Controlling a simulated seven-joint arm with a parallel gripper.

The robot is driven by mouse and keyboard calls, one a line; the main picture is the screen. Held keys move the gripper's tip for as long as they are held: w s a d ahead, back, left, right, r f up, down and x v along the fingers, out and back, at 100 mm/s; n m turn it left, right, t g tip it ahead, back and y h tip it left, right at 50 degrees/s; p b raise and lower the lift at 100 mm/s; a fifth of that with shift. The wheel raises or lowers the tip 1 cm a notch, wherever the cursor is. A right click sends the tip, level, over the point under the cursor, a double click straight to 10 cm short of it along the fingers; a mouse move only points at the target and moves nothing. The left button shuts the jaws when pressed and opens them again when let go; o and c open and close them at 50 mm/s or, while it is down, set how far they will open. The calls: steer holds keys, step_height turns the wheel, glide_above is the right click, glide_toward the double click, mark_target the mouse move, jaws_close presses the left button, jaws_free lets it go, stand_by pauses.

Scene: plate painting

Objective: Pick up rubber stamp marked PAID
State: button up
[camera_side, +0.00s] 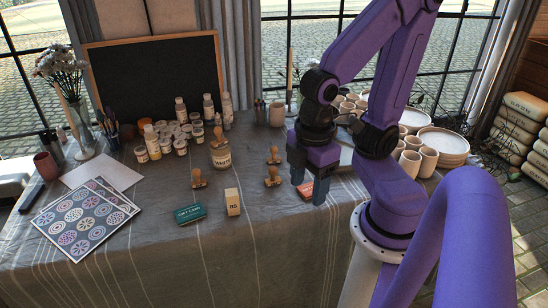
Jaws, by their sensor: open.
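Several stamps with wooden knob handles stand on the grey-clothed table (262,232). One stamp (198,179) is at the left, one (272,178) at the right, and another (273,157) just behind that. A further wooden knob (218,133) shows above a labelled jar. No PAID marking is readable, so I cannot tell which stamp bears it. My gripper (308,190) points down over the table to the right of the stamps. Its blue fingers are apart, with nothing seen held between them.
A teal box (190,213) and a small upright block (232,202) stand near the front. Paint jars (181,146) crowd the back. Cups (428,161) and stacked plates (443,146) fill the right; patterned sheets (85,217) lie left.

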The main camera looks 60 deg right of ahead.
steer(key=w+d+f+h, duration=0.2)
steer(key=w+f+h, duration=0.15)
steer(key=w, duration=0.65)
steer(key=n+h, duration=0.1)
steer(key=h, duration=1)
glide_toward(272, 151)
steer(key=shift+y, duration=0.25)
steer(key=x, duration=1.1)
steer(key=shift+d+r, duration=0.1)
steer(key=shift+d, duration=0.25)
steer(key=shift+c, duration=0.3)
steer(key=c, duration=1)
